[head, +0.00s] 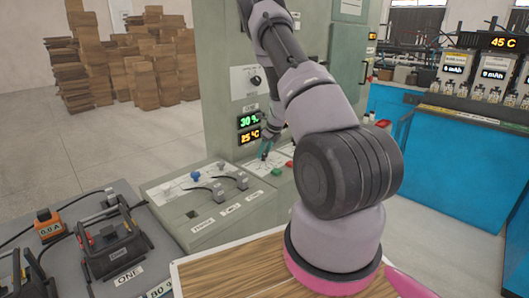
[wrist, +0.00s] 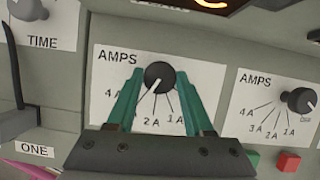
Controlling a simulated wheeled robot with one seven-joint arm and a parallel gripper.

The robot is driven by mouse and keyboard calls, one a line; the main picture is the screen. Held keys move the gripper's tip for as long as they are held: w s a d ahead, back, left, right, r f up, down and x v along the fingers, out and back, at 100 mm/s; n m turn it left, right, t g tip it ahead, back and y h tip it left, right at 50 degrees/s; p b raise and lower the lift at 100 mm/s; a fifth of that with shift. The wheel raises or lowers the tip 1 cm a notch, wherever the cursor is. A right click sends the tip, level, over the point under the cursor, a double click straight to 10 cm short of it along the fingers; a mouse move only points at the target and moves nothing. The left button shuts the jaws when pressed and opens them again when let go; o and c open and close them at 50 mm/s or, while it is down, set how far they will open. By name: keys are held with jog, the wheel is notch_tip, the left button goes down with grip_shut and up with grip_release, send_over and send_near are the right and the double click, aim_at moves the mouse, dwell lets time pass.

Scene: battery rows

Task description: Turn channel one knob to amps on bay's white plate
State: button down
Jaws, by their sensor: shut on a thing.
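In the wrist view, the white AMPS plate (wrist: 105,85) carries a round black knob (wrist: 160,74) with tick lines fanning out below it. The marks 4A, 2A and 1A are readable; other marks are hidden behind my fingers. A pale pointer line on the knob slants down and left; its exact mark cannot be told. My gripper (wrist: 160,82) has its teal fingers on either side of the knob, shut on it. In the head view, my gripper (head: 265,150) is down at the bay's sloped panel, and my arm hides part of it.
A second AMPS plate (wrist: 270,112) with its own knob (wrist: 298,100) is at right. A TIME plate (wrist: 55,22) is at upper left, above a ONE label (wrist: 34,151). A red button (wrist: 288,162) is close by.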

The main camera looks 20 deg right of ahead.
jog(key=shift+m, duration=0.4)
jog(key=shift+c, duration=1.4)
grip_release()
jog(key=v, duration=1)
jog(key=shift+s+r, duration=0.15)
jog(key=shift+r, duration=0.25)
jog(key=shift+a, duration=0.1)
